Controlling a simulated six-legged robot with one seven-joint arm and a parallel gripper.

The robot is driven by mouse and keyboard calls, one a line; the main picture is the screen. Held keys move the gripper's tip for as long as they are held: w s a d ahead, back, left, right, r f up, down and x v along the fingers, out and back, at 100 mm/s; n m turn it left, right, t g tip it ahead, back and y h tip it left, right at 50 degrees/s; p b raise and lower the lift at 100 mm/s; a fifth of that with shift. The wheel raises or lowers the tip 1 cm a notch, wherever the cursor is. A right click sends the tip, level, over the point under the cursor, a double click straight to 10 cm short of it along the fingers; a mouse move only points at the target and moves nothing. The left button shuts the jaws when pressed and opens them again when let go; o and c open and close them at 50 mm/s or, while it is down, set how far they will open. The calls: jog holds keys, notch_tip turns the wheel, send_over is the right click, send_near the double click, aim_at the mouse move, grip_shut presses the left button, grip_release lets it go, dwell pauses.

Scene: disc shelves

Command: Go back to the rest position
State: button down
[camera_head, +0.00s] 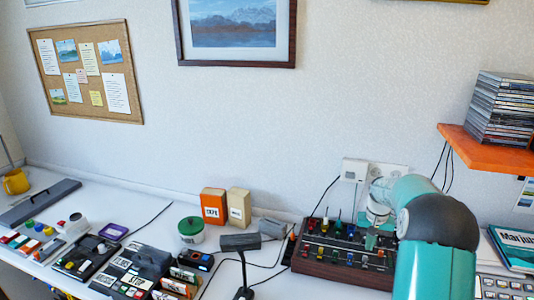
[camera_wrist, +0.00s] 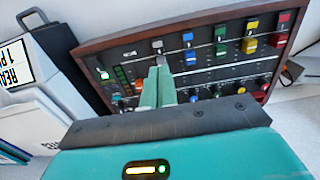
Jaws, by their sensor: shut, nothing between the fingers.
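My gripper (camera_head: 371,241) is at the end of my teal arm, over the wooden-framed control panel (camera_head: 330,262) with coloured switches. In the wrist view the teal fingers of my gripper (camera_wrist: 161,68) are together, with nothing between them. Their tips are in front of the control panel (camera_wrist: 122,40), close to a grey switch (camera_wrist: 158,45). I cannot tell whether they touch it. My arm hides the right part of the panel in the head view.
A stack of disc cases (camera_head: 502,108) stands on an orange shelf (camera_head: 480,147) at the right. The air above the desk's middle is free.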

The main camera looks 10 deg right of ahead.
jog(key=s+a+r+n+t+h, duration=0.1)
jog(key=s+a+r, duration=0.4)
jog(key=a+r, duration=0.4)
jog(key=s+a+r+n+t, duration=0.1)
jog(key=s+a+r+n, duration=0.1)
jog(key=s+a+r, duration=0.55)
jog(key=s+a+r+n+t, duration=0.1)
jog(key=s+a, duration=0.5)
jog(key=s, duration=0.3)
jog(key=s+a+r+n+t+y, duration=0.1)
jog(key=s+a+r+t, duration=0.1)
jog(key=s+a, duration=0.4)
jog(key=s, duration=0.3)
jog(key=shift+t, duration=0.3)
jog(key=shift+s+a+r, duration=0.1)
jog(key=shift+a, duration=0.05)
